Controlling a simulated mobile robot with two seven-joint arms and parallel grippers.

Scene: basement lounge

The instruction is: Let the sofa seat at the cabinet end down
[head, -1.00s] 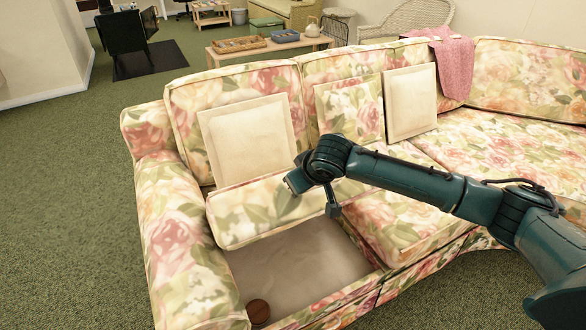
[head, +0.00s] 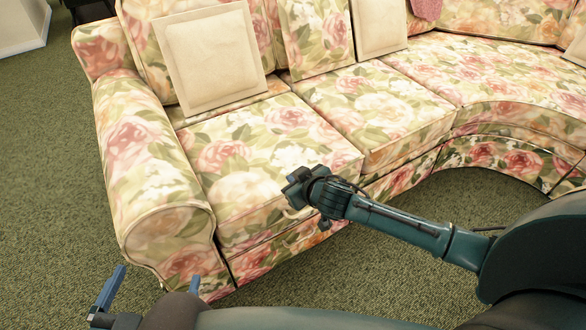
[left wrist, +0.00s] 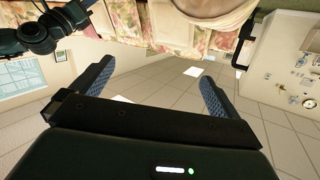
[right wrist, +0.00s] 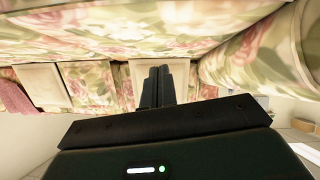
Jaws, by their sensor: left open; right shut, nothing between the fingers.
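The floral sofa seat (head: 255,155) at the left end, beside the rolled armrest (head: 150,180), lies flat and level with the neighbouring seat (head: 375,105). The storage space under it is hidden. My right gripper (head: 297,192) is shut and empty at the front edge of this seat; I cannot tell whether it touches. Its closed fingers (right wrist: 156,86) point toward the sofa cushions in the right wrist view. My left gripper (head: 108,290) is open and empty, low in front of the armrest; its spread fingers (left wrist: 153,85) show in the left wrist view.
A cream cushion (head: 208,58) leans on the backrest behind the end seat. A floral cushion (head: 320,35) and another cream cushion (head: 379,25) stand further right. The sofa curves away to the right. Green carpet (head: 50,190) is clear left of the armrest.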

